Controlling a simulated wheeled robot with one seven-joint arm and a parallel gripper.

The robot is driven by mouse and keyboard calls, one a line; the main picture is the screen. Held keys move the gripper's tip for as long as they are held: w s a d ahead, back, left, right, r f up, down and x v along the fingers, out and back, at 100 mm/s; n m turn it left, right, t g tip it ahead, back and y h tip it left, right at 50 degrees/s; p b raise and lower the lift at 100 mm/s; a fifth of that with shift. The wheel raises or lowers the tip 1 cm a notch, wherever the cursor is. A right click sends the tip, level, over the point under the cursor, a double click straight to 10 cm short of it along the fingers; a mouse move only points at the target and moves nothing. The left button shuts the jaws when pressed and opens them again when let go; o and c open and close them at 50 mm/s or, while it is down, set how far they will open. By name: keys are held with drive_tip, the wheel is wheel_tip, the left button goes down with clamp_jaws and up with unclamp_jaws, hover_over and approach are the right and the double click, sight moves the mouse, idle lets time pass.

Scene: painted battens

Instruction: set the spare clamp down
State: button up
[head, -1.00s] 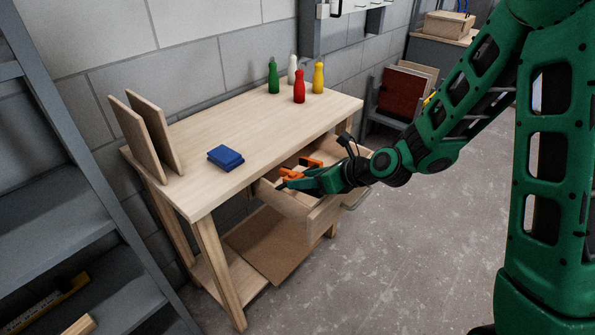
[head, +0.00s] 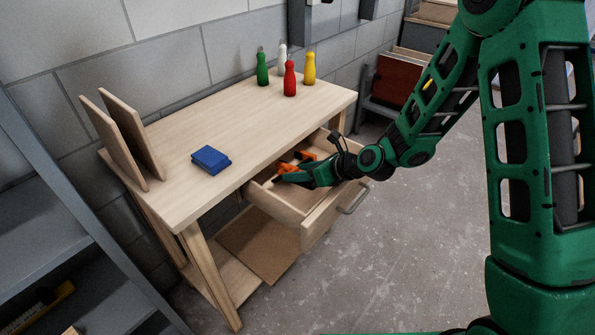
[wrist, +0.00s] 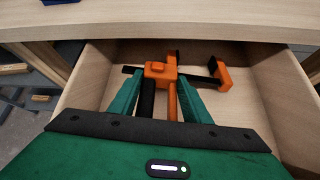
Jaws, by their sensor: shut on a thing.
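The spare clamp, orange with a dark bar, shows in the wrist view (wrist: 160,72) between my two green fingers, its bar lying crosswise and its orange end jaw to the right. In the head view, the clamp (head: 304,155) shows as small orange parts at the open drawer. My gripper (head: 284,172) is shut on the clamp, within the outline of the drawer (head: 275,206). The drawer floor around the clamp looks bare. My fingers hide part of the clamp, and I cannot tell whether it touches the floor.
The drawer is pulled out from a wooden workbench (head: 185,203). A grey shelf (head: 50,230) stands at left. Open floor lies at right.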

drive_tip(key=shift+a+f, duration=0.15)
drive_tip(key=shift+a, duration=0.3)
drive_tip(key=shift+s+f, duration=0.3)
drive_tip(key=shift+f, duration=0.25)
drive_tip(key=o, duration=1.3)
drive_tip(key=shift+f, duration=0.15)
drive_tip(key=shift+w+r, duration=0.15)
drive_tip(key=shift+r, duration=0.1)
drive_tip(key=shift+r, duration=0.25)
drive_tip(key=v, duration=1.2)
drive_tip(key=shift+r, duration=0.3)
